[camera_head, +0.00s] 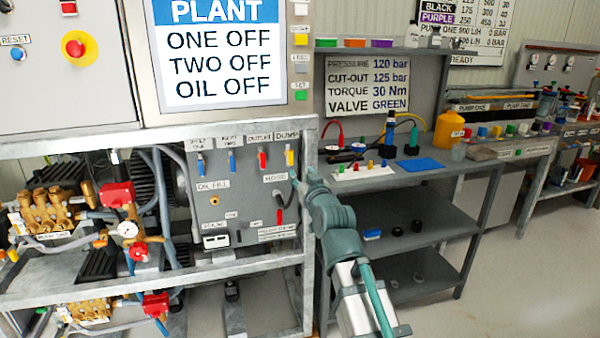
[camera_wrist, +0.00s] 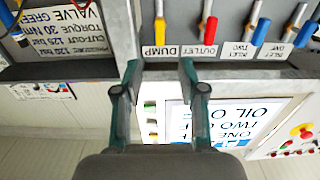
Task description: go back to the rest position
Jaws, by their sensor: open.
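My gripper (camera_head: 303,178) is at the right end of the grey valve panel (camera_head: 236,208), just below and right of the yellow dump lever (camera_head: 289,156). In the wrist view my gripper (camera_wrist: 158,72) shows two green fingers spread apart with nothing between them. That view is upside down. Beyond the fingertips it shows the yellow dump lever (camera_wrist: 160,30) and the red outlet lever (camera_wrist: 209,30). The fingers appear apart from both levers. My arm reaches in from the lower right in the head view.
A galvanised frame post (camera_head: 309,235) stands close by my gripper. A plant sign (camera_head: 222,52) hangs above on the cabinet. To the right is a grey shelf bench (camera_head: 425,180) with small coloured parts, a blue mat (camera_head: 419,165) and a yellow container (camera_head: 448,131). The floor at lower right is clear.

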